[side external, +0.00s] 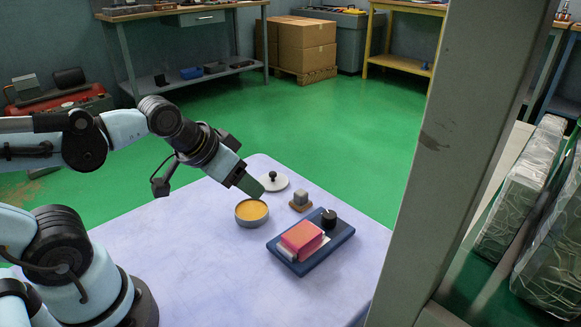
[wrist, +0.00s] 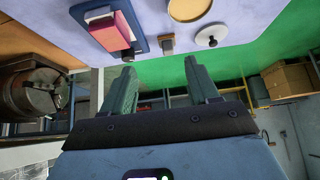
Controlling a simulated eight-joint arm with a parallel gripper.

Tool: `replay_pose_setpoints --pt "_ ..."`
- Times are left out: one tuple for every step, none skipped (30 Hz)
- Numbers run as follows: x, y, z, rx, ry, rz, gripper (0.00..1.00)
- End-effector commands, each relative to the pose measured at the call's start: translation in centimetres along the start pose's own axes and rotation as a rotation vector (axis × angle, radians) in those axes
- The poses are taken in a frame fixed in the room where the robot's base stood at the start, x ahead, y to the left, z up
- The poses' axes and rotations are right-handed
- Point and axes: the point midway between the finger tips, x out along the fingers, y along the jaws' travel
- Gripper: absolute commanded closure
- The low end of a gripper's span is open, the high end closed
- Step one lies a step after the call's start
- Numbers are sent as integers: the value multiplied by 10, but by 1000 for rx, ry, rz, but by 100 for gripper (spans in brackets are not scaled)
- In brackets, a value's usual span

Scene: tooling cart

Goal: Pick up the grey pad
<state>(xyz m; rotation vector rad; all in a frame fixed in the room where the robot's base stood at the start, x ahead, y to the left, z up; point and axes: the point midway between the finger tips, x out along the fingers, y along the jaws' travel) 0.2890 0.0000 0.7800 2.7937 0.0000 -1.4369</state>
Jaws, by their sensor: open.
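A small grey block (side external: 301,197), which I take to be the grey pad, sits on a brown wooden base on the table. It also shows in the wrist view (wrist: 166,42), near the top middle. My gripper (side external: 250,186) is open and empty, with green-grey fingers. It is above the table, left of the grey block and apart from it, near the round tin. In the wrist view my two fingers (wrist: 160,88) are spread wide with nothing between them.
A blue tray (side external: 343,236) holds a red block (side external: 302,237) and a black knob (side external: 329,217). A round tin with orange contents (side external: 251,210) and a white lid with a black knob (side external: 275,184) stand close by. The table's left front is clear. A grey post (side external: 460,150) stands at right.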

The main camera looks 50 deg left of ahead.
Motion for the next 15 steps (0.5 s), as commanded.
replay_pose_setpoints --pt "0 0 0 0 0 0 40" --pt "0 0 0 0 -1 0 40" --pt "0 0 -2 0 -5 0 40" --pt "0 0 -3 0 -9 0 40" --pt "-1 0 -6 0 -15 -1 40" --pt "-1 0 -10 0 -27 -1 40" --pt "-2 -1 -14 0 -39 -1 40" --pt "-2 -1 -19 0 -53 -2 40" --pt "-2 -1 -26 0 -74 -2 40" --pt "-1 -2 -32 0 -91 -2 40" --pt "0 -2 -38 0 -110 -3 40" --pt "1 -2 -46 0 -136 -3 40" --pt "3 -3 -52 0 -154 -3 40" --pt "4 -3 -58 0 -174 -4 40" --pt "7 -3 -65 0 -200 -4 40"
